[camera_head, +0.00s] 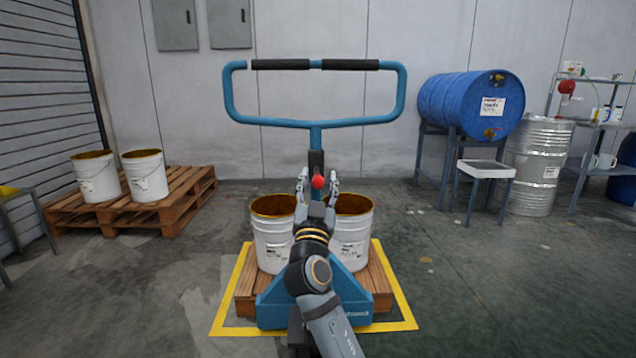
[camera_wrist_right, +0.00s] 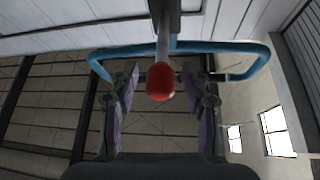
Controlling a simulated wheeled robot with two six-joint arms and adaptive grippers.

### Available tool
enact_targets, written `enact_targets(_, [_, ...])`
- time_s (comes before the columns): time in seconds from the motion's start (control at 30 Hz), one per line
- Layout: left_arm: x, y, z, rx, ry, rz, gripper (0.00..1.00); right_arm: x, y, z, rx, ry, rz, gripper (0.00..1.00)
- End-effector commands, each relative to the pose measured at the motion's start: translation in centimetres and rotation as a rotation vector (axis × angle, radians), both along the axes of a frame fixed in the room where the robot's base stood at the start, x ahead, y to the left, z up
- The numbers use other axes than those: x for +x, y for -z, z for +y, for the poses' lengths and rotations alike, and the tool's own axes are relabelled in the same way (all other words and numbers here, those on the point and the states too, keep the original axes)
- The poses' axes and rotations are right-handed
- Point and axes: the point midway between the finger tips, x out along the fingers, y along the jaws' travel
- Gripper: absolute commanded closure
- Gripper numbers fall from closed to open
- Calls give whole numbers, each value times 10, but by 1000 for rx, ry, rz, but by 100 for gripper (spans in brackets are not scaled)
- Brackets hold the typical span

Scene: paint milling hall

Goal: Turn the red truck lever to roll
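The red truck lever (camera_head: 318,181) is a red knob on a short stem at the dark column below the blue handle loop (camera_head: 316,122). My right gripper (camera_head: 318,186) is in front of it, fingers apart, one finger on each side of the knob. In the right wrist view the red knob (camera_wrist_right: 160,82) hangs between the two open fingers (camera_wrist_right: 160,92), with a gap showing on both sides. The blue pallet truck (camera_head: 270,303) stands below, partly hidden by my right arm. My left gripper is not in view.
Two white buckets (camera_head: 272,240) stand on the truck's pallet inside a yellow floor frame (camera_head: 408,312). A wooden pallet (camera_head: 190,190) with two buckets is at left. A blue drum (camera_head: 455,100) on a stand and a metal drum (camera_head: 538,165) are at right. Floor between is clear.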

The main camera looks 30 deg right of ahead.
Motion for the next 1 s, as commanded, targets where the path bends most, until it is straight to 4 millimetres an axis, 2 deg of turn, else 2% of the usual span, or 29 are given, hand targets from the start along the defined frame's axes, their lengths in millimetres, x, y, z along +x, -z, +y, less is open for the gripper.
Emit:
enact_targets(0.27, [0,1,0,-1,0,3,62,-2,3,2,2,-2,1,52])
enact_targets(0.53, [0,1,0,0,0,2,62,-36,26,28,9,-2,3,52])
enact_targets(0.7, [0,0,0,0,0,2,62,-48,34,39,3,-1,1,52])
enact_targets(1.0, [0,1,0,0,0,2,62,-52,35,42,0,0,0,52])
